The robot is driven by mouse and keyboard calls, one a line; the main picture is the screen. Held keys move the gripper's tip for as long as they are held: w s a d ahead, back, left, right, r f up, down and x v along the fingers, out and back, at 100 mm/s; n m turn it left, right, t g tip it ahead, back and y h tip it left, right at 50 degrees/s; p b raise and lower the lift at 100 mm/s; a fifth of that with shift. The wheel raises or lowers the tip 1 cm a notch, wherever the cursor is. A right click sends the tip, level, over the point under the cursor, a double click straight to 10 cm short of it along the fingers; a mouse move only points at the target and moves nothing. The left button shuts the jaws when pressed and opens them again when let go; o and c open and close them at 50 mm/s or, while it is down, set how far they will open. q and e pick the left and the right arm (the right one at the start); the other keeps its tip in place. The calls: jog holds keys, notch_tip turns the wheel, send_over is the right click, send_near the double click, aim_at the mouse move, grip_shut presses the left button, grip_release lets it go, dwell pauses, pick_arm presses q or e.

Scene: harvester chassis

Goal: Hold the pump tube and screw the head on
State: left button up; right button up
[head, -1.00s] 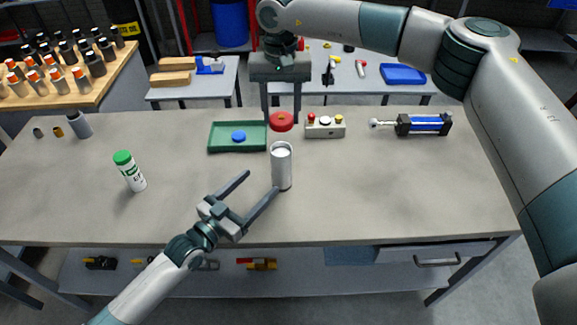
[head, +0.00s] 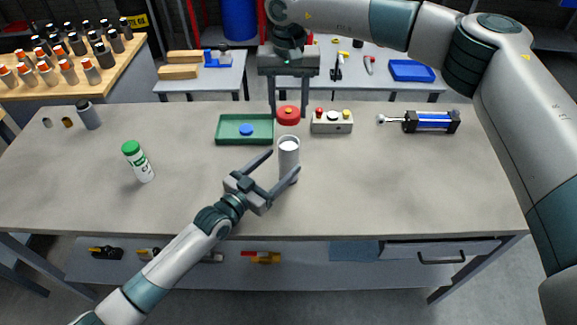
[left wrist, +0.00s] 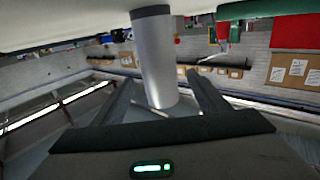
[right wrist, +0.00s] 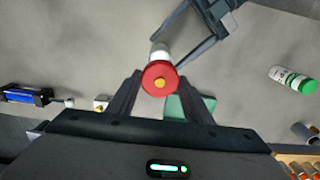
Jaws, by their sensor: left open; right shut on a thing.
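The pump tube (head: 289,162), a grey-white cylinder, stands upright on the table in the head view. My left gripper (head: 284,164) is open with its fingers on either side of the tube; the tube also shows between them in the left wrist view (left wrist: 154,62). My right gripper (head: 289,108) is shut on the red head (head: 288,118), a round piece with a yellow centre, held above the table. In the right wrist view the red head (right wrist: 159,80) covers part of the tube (right wrist: 160,50).
A green tray (head: 222,143) with a blue disc (head: 246,130) lies left of the tube. A button box (head: 332,126) and a blue-black cylinder (head: 432,122) lie to the right. A green-capped bottle (head: 140,165) stands at left. The table's front right is clear.

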pick_arm(q)
jog(key=shift+x, duration=2.55)
jog(key=c, duration=1.6)
pick_arm(e)
jog(key=shift+f, duration=2.45)
jog(key=shift+f, duration=0.15)
jog(key=shift+f, duration=0.75)
jog(key=shift+f, duration=0.55)
